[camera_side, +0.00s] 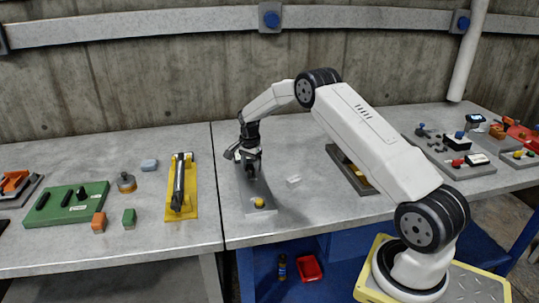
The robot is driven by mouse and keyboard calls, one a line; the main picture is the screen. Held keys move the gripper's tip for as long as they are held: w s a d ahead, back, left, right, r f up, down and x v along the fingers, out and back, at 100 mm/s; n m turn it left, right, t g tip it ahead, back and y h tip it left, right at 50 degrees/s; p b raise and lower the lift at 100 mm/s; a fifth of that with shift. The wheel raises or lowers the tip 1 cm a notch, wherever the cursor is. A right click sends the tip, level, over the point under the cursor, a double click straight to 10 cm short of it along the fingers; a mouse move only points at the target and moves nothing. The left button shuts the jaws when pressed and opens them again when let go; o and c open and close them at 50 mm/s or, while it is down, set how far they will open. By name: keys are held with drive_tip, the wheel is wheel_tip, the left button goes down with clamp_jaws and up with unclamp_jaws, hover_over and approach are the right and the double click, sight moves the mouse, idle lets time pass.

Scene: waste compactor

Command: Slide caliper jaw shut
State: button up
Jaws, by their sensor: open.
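A grey base plate (261,211) lies near the front edge of the right-hand table and runs back beneath my gripper. A light grey curved part (232,153) shows just left of my gripper, at the back end. This looks like the caliper, but its jaw is too small and too covered to make out. My gripper (251,172) is open and points down over the plate's back half. It hides what is directly under it, and I cannot tell whether it touches anything.
A small white block (293,180) lies right of the plate. A yellow fixture with a black bar (181,205) and a green board (66,215) are on the left table. A dark framed fixture (350,170) stands to the right. Several devices crowd the far right.

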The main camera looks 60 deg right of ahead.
sight(251, 168)
drive_tip(key=shift+r, duration=3.8)
drive_tip(key=shift+s+a+r+n, duration=0.15)
drive_tip(key=shift+a+n, duration=0.15)
drive_tip(key=shift+a, duration=0.15)
drive_tip(key=s+a+r+n+t, duration=0.1)
drive_tip(key=s+a+r+n, duration=0.1)
drive_tip(key=s+a+n, duration=0.45)
drive_tip(key=s+a+r+n, duration=0.1)
drive_tip(key=s+a+n, duration=0.2)
drive_tip(key=a, duration=0.6)
drive_tip(key=s+a+n, duration=0.4)
drive_tip(key=s, duration=0.3)
drive_tip(key=s+a+f+n+t, duration=0.1)
drive_tip(key=s+a+n, duration=0.3)
drive_tip(key=s, duration=0.4)
drive_tip(key=shift+s+a+t, duration=0.25)
drive_tip(key=shift+s+t, duration=0.05)
